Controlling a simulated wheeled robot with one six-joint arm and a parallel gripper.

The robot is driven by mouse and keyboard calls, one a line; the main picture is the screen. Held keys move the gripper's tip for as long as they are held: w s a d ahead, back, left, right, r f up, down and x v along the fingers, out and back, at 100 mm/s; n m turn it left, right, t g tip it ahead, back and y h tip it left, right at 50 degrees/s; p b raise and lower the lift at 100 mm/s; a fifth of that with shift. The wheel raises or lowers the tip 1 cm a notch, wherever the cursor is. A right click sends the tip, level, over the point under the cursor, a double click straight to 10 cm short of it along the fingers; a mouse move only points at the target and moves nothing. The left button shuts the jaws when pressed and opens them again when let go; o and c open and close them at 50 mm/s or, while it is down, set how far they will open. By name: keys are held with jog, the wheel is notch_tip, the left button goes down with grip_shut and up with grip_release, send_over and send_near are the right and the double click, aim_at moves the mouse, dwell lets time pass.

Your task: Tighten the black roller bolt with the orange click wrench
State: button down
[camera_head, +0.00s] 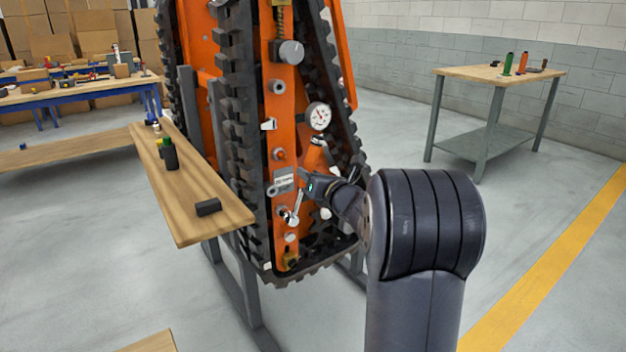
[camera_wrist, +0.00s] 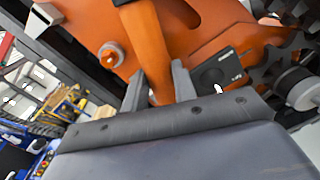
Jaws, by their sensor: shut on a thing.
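The orange click wrench (camera_head: 314,156) stands steeply against the orange side frame, its handle up and its metal shaft (camera_head: 298,204) running down. My gripper (camera_head: 311,184) is shut on the wrench; in the wrist view my gripper (camera_wrist: 160,88) has one finger on each side of the orange handle (camera_wrist: 150,48). The metal head of the wrench is low on the frame, by a small bolt (camera_head: 284,214). I cannot tell whether it is seated on it, nor whether this is the black roller bolt.
The tracked carrier's black track (camera_head: 237,105) rings the orange frame. A dial gauge (camera_head: 319,116) sits close above my gripper. A wooden shelf (camera_head: 190,187) with a black block (camera_head: 208,207) is on the left. A table (camera_head: 480,73) stands back right; the floor between is clear.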

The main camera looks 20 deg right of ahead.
jog(key=shift+s+a+r+n+b, duration=0.1)
jog(key=shift+a+r+n+b, duration=0.1)
jog(key=shift+a+n+b, duration=0.25)
jog(key=shift+a, duration=0.1)
jog(key=shift+s+a+r+n+b, duration=0.15)
jog(key=shift+a+n+b, duration=0.35)
jog(key=shift+b, duration=0.45)
jog(key=shift+a, duration=0.15)
jog(key=shift+s+a+r+n+b, duration=0.1)
jog(key=shift+a+n+b, duration=0.45)
jog(key=shift+b, duration=0.45)
jog(key=shift+a, duration=0.1)
jog(key=shift+s+a+n+b, duration=0.1)
jog(key=shift+a+n+b, duration=0.5)
jog(key=shift+b, duration=0.4)
